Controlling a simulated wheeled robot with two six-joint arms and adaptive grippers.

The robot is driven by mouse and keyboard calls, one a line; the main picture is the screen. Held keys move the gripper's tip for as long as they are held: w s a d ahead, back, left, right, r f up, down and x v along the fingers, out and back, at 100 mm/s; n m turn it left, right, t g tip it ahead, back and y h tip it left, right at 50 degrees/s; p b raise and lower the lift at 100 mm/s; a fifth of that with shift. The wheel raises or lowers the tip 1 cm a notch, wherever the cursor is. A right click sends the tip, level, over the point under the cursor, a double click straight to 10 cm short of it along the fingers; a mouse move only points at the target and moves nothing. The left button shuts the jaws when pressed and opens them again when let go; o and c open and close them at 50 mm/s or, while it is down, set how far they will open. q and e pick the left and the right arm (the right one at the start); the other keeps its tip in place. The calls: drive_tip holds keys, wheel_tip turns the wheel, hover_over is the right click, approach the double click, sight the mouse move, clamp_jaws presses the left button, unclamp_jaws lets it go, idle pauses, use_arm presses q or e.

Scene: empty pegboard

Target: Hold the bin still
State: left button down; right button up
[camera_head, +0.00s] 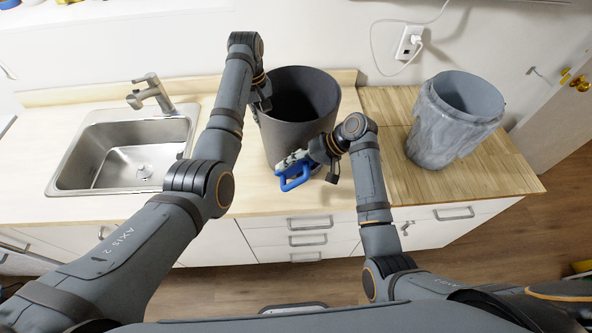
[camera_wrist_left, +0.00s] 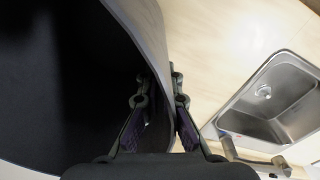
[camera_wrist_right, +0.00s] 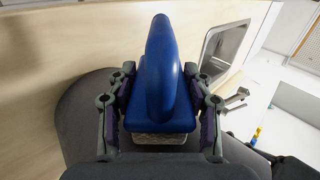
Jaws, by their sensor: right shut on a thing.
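The dark grey bin (camera_head: 285,140) stands upright on the counter, open at the top. My left gripper (camera_head: 262,97) is at its left rim. In the left wrist view my left gripper (camera_wrist_left: 160,125) has one finger inside the bin (camera_wrist_left: 60,80) and one outside, astride the wall; the fingers look apart, and contact is unclear. My right gripper (camera_head: 305,165) is in front of the bin, shut on a brush with a blue handle (camera_head: 293,181). In the right wrist view the fingers flank the blue brush (camera_wrist_right: 165,75); its pale underside shows below.
A steel sink (camera_head: 130,150) with a faucet (camera_head: 152,92) is on the left. A second grey bin (camera_head: 440,130) with a liner over its rim stands on the wooden top at right. A white cord hangs from the wall outlet (camera_head: 409,41). Counter space between sink and bin is partly clear.

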drive_tip(key=shift+w+r, duration=0.1)
drive_tip(key=shift+w, duration=0.9)
idle(0.4)
drive_tip(key=shift+s+d, duration=0.1)
drive_tip(key=shift+d, duration=1.75)
drive_tip(key=shift+w, duration=0.2)
drive_tip(key=shift+a, duration=0.15)
drive_tip(key=shift+s+a, duration=0.1)
drive_tip(key=shift+a, duration=1.65)
drive_tip(key=shift+r, duration=0.1)
